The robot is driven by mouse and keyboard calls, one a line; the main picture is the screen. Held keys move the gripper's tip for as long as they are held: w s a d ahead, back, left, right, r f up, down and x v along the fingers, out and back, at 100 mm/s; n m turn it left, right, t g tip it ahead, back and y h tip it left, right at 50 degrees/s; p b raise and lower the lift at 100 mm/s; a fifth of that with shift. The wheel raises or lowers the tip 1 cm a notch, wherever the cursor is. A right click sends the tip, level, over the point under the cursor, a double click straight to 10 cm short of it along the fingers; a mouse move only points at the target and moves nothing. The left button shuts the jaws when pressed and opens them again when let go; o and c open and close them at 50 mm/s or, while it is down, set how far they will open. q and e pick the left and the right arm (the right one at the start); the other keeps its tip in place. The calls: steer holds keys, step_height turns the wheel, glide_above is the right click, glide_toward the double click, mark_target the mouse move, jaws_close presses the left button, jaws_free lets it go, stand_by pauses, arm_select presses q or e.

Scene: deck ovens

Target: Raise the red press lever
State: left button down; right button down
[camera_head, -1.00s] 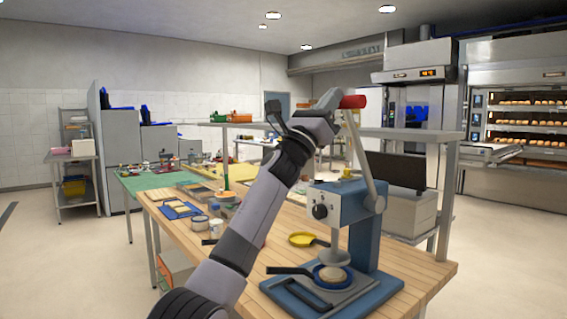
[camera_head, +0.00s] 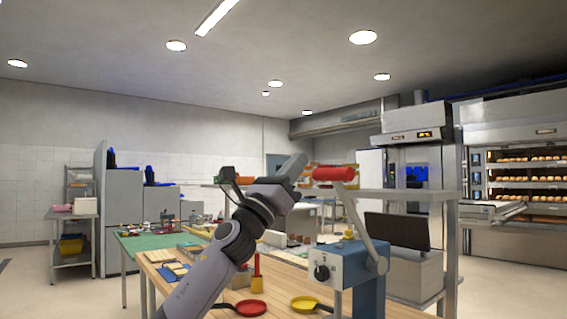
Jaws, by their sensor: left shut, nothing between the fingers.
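The press lever is a grey bar (camera_head: 364,227) with a red handle (camera_head: 333,174) at its upper end. It leans up and to the left from the right side of the blue and grey press (camera_head: 350,265), with the handle well above the press head. My left gripper (camera_head: 302,161) is shut and empty, just left of the red handle and slightly higher in the picture. A small gap seems to separate them, but their depth is hard to judge. The lower part of the press is cut off by the frame. My right gripper is out of view.
A red pan (camera_head: 250,308) and a yellow pan (camera_head: 304,303) lie on the wooden worktop. A metal shelf frame (camera_head: 450,232) and a dark panel (camera_head: 397,231) stand behind the press. Deck ovens (camera_head: 515,160) are at the far right.

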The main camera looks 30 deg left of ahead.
arm_select(q)
steer(key=shift+s+a+r, duration=0.15)
steer(key=shift+s+a, duration=0.15)
steer(key=shift+s, duration=0.4)
steer(key=shift+s+a+r, duration=0.1)
steer(key=shift+s+a, duration=0.15)
steer(key=shift+s, duration=0.45)
